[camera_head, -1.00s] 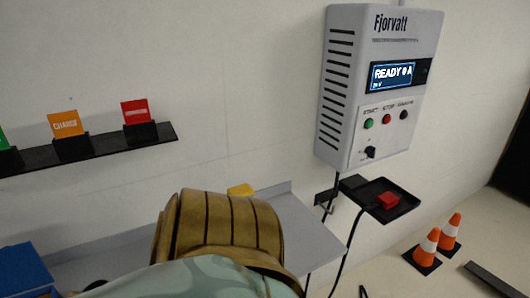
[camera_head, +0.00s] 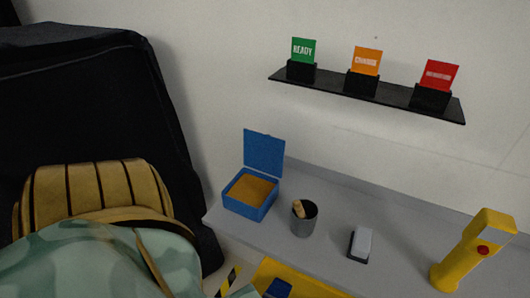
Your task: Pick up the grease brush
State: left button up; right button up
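A grey cup (camera_head: 304,222) stands on the grey counter. A short tan wooden handle (camera_head: 298,209) sticks up out of it, leaning left. This may be the grease brush. Its lower end is hidden inside the cup, so I cannot see any bristles. Neither of my grippers shows in the head view.
An open blue box (camera_head: 249,193) with orange-brown contents stands left of the cup. A grey-white block with a dark base (camera_head: 360,244) and a yellow device with a red button (camera_head: 474,250) stand to its right. A black wall shelf (camera_head: 389,97) holds coloured cards. A black covered shape (camera_head: 85,110) fills the left.

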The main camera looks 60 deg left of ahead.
aim_at(297, 206)
jog(key=u, duration=1.4)
